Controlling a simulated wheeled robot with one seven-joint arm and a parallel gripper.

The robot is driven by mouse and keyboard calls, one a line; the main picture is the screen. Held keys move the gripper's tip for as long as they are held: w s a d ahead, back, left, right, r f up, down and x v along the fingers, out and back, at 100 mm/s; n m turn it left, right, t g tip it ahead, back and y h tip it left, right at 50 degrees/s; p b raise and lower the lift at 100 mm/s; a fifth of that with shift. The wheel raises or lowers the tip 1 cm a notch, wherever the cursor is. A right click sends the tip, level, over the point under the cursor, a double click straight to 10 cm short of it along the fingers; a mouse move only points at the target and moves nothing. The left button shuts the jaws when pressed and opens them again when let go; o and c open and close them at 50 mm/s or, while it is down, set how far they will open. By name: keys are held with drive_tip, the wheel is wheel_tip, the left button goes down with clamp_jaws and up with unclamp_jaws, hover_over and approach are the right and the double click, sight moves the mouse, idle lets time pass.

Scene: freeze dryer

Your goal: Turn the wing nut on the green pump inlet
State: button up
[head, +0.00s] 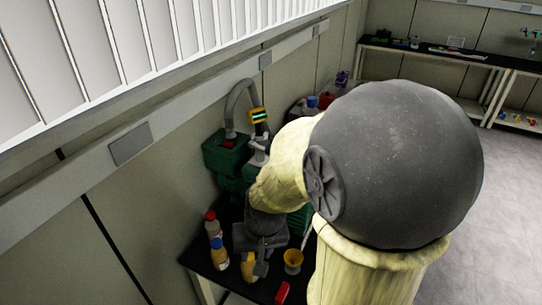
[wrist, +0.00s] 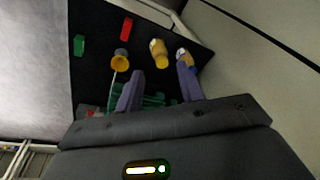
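The green pump (head: 226,152) stands on a black table against the wall, with a grey hose arching up from it and a yellow device with a green display (head: 260,116) beside the hose. My arm covers much of the pump's right side, and I cannot make out the wing nut in either view. My gripper (head: 256,262) points down over the front of the table, apart from the pump. In the wrist view my gripper (wrist: 158,72) has its two fingers spread, with nothing held between them. Green ribbed parts show low behind the fingers.
A red-capped bottle (head: 211,225) and a yellow-labelled bottle (head: 219,254) stand at the table's left. A yellow funnel-like cup (head: 293,260) and a red block (head: 283,292) are near the front. A green block (wrist: 79,45) lies near an edge. Open floor is right.

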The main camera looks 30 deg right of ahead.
drive_tip(key=w+d+m+t+y+b, duration=0.4)
drive_tip(key=w+d+m+b, duration=0.25)
drive_tip(key=m, duration=0.55)
drive_tip(key=w+d+r+m+t+h+b, duration=0.1)
drive_tip(key=d+r+m+t+b, duration=0.1)
drive_tip(key=d+r+m+t, duration=0.2)
drive_tip(key=w+d+r+m+t+h+b, duration=0.1)
drive_tip(key=w+d+r+m+t+b, duration=0.1)
drive_tip(key=d, duration=0.7)
wheel_tip(320, 180, up, 3)
drive_tip(key=m+t+b, duration=0.1)
drive_tip(key=m+t, duration=0.1)
drive_tip(key=shift+w+t, duration=0.3)
drive_tip(key=shift+t, duration=0.1)
drive_tip(key=shift+w+d, duration=0.1)
drive_tip(key=shift+w, duration=0.05)
drive_tip(key=p+x, duration=0.4)
drive_tip(key=x, duration=1.3)
drive_tip(key=shift+w+f, duration=0.1)
drive_tip(key=shift+f, duration=0.1)
